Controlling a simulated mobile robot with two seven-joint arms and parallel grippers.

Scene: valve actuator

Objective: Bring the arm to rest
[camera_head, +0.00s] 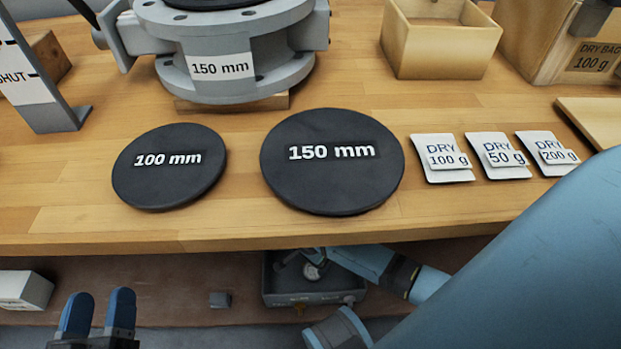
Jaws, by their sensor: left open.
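My left gripper (97,314) shows at the bottom left, in front of and below the bench's front edge. Its two blue-tipped fingers point up with a gap between them, and nothing is between them. It touches nothing that I can see. A large blue arm link of mine fills the lower right, and more blue arm parts show below the bench edge. My right gripper cannot be made out. On the wooden bench (60,215) lie a 100 mm black disc (170,185) and a 150 mm black disc (330,185), both flat and apart from the gripper.
A grey flanged valve body (235,45) labelled 150 mm stands at the back. An empty wooden box (440,45) and a DRY BAG box (545,45) stand behind. A SHUT sign (45,85) stands left.

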